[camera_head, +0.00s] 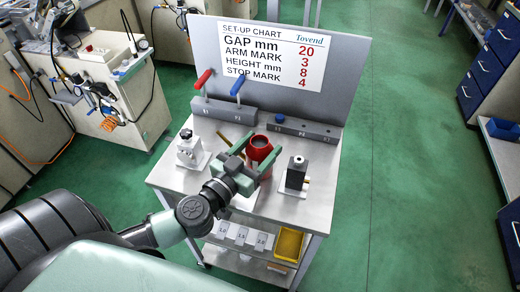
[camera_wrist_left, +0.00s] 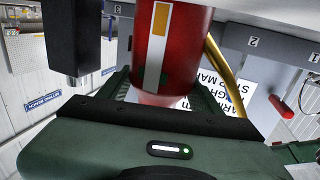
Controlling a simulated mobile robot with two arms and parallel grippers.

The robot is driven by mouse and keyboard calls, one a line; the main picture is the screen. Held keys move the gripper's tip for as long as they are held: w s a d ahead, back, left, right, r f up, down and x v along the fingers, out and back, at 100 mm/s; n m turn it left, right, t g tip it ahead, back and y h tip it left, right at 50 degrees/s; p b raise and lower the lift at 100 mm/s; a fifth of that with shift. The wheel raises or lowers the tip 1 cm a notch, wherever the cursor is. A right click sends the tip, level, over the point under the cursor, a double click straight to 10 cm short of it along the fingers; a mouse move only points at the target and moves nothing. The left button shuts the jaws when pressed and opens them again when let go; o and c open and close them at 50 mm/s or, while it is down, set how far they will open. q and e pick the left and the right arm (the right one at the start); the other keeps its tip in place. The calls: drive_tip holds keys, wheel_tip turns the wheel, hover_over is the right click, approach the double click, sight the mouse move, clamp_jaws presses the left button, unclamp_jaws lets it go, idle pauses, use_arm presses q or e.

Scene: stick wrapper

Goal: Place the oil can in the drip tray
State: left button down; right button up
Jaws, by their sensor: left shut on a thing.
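The red oil can (camera_head: 261,149) is at the middle of the metal bench, near the back. It also shows in the left wrist view (camera_wrist_left: 182,55), with a white and orange strip on its side and a brass-coloured tube beside it. My left gripper (camera_head: 256,157) is shut on the can, with one green finger on each side. I cannot tell whether the can touches the bench top. A yellow tray (camera_head: 290,243) lies on the lower shelf at the right; I cannot tell whether it is the drip tray. My right gripper is not in view.
A pale fixture (camera_head: 188,150) stands left and a black block device (camera_head: 296,173) stands right on the bench. Behind are a grey rail (camera_head: 302,127), red and blue levers (camera_head: 237,85), and an upright board (camera_head: 345,60). Green floor is open at the right.

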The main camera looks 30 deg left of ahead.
use_arm(q)
drive_tip(key=c, duration=0.6)
unclamp_jaws()
drive_tip(key=o, duration=0.3)
drive_tip(key=shift+r, duration=0.1)
